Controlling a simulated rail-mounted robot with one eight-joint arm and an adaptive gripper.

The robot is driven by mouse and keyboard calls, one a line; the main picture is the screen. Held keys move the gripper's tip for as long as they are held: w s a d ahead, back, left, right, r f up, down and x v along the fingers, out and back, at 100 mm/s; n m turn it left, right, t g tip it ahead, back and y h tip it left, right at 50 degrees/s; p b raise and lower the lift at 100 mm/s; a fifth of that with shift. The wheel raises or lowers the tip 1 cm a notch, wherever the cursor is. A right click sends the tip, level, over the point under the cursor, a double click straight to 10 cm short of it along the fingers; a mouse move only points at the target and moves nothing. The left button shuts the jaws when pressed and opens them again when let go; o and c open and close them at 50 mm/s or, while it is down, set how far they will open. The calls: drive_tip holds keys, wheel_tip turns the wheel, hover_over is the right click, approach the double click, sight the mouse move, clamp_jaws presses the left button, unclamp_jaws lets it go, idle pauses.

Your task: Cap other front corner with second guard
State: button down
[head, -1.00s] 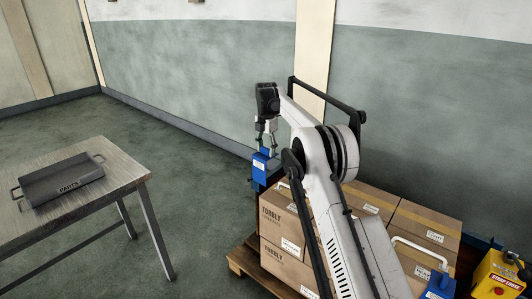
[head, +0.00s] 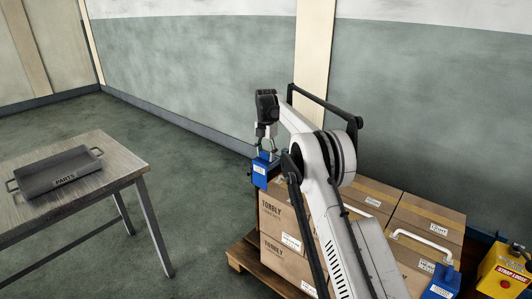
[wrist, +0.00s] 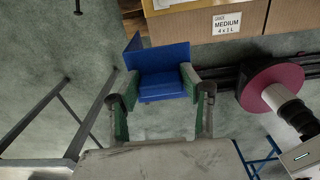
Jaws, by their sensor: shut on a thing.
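My gripper (head: 266,152) is shut on a blue corner guard (head: 261,175) with a white label. It holds the guard by the near left top corner of the stacked cartons (head: 287,225). In the wrist view the guard (wrist: 163,60) sits between the two fingers with green pads, close to a carton edge (wrist: 225,22). I cannot tell whether the guard touches the carton. Another blue guard (head: 441,284) is at the stack's right near corner, below a white bent bar (head: 424,244). My arm hides the middle of the stack.
The cartons stand on a wooden pallet (head: 240,262). A yellow box (head: 502,272) marked "STRAP LOOSE" is at the right edge. A metal table (head: 120,160) with a grey parts tray (head: 55,172) stands at left. The floor between table and pallet is clear.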

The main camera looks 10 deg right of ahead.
drive_tip(key=b, duration=0.7)
approach(269, 189)
drive_tip(key=shift+w+a+f, duration=0.1)
drive_tip(key=shift+a+f, duration=0.1)
drive_tip(key=shift+f, duration=0.65)
drive_tip(key=shift+a+f, duration=0.25)
drive_tip(key=shift+f, duration=0.65)
drive_tip(key=shift+w+a+f, duration=0.1)
drive_tip(key=shift+a+f, duration=0.1)
drive_tip(key=shift+f, duration=0.65)
drive_tip(key=shift+s+d+f, duration=0.1)
drive_tip(key=shift+d+f, duration=0.5)
drive_tip(key=shift+f, duration=0.05)
drive_tip(key=c, duration=0.9)
unclamp_jaws()
drive_tip(key=shift+c, duration=0.2)
drive_tip(key=shift+r, duration=0.15)
wheel_tip(269, 189, up, 12)
drive_tip(key=shift+f, duration=0.1)
